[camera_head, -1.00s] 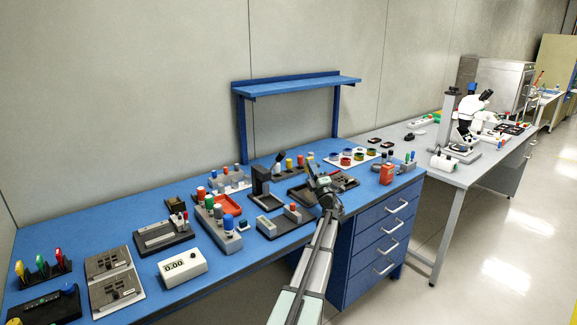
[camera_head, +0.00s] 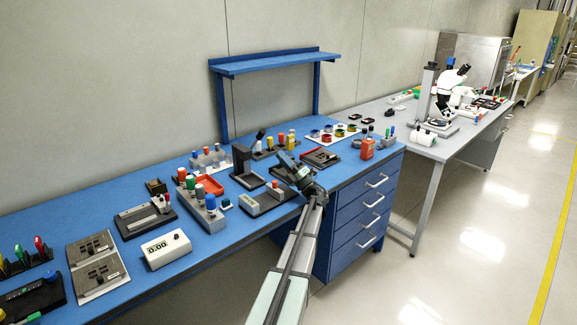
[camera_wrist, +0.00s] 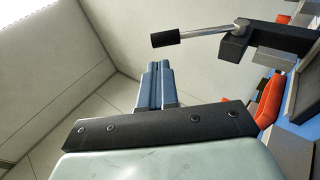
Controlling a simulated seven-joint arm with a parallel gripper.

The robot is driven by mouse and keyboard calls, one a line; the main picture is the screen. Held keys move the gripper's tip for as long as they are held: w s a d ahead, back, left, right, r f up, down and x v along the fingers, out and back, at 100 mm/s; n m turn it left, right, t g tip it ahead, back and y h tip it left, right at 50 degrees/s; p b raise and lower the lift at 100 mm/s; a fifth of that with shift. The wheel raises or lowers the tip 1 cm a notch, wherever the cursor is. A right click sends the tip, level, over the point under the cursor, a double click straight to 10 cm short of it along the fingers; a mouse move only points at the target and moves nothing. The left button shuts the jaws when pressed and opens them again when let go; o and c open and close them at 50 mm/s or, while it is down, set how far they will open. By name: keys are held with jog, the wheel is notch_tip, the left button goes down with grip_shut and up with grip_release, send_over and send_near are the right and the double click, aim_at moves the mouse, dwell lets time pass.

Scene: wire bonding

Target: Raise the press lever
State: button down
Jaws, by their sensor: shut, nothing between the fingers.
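The press lever (camera_wrist: 203,33) is a bright metal rod with a black grip at its left end. In the wrist view it runs from a dark grey press head (camera_wrist: 262,42) on the right. My gripper (camera_wrist: 158,66) is shut and empty; its two blue-grey fingers lie side by side. In that picture the fingertips are just below the black grip, with a gap between them. In the head view the dark upright press (camera_head: 242,165) stands on the blue bench, and my gripper (camera_head: 281,157) is just to its right.
The blue shelf (camera_head: 275,63) stands behind.

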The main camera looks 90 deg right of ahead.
aim_at(265, 131)
jog(key=x, duration=0.8)
jog(key=shift+w+r, duration=0.1)
jog(key=shift+r, duration=0.05)
jog(key=r+g, duration=0.1)
jog(key=w+d+r+g, duration=0.1)
jog(key=r+m, duration=0.1)
jog(key=shift+w+d+g+y, duration=0.25)
jog(key=shift+d+g+y, duration=0.05)
jog(key=shift+d+g, duration=0.1)
jog(key=shift+w+d+r+m+g+y, duration=0.35)
jog(key=shift+w+d+r+g, duration=0.25)
jog(key=shift+g, duration=0.3)
jog(key=shift+w+d+r, duration=0.45)
jog(key=shift+w+d, duration=0.2)
